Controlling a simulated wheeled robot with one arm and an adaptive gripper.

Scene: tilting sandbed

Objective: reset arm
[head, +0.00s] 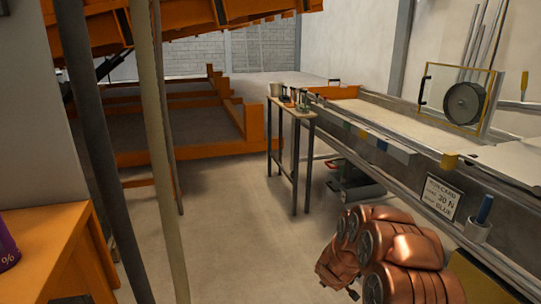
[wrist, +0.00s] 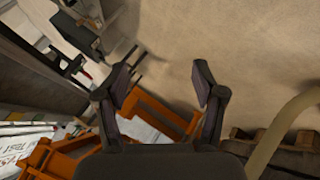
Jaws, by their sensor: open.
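My gripper (wrist: 163,92) shows in the wrist view with its two dark fingers spread apart. Nothing is between the fingers, and bare floor and part of an orange frame lie beyond them. In the head view my copper-coloured arm (head: 395,255) is folded at the lower right, beside the sandbed (head: 350,108). The gripper itself does not show in the head view.
A narrow metal table (head: 296,112) with small items stands at the sandbed's far end. Orange framework (head: 190,155) fills the back left. Upright poles (head: 158,150) stand close on the left, near an orange cabinet (head: 50,250). The middle floor is clear.

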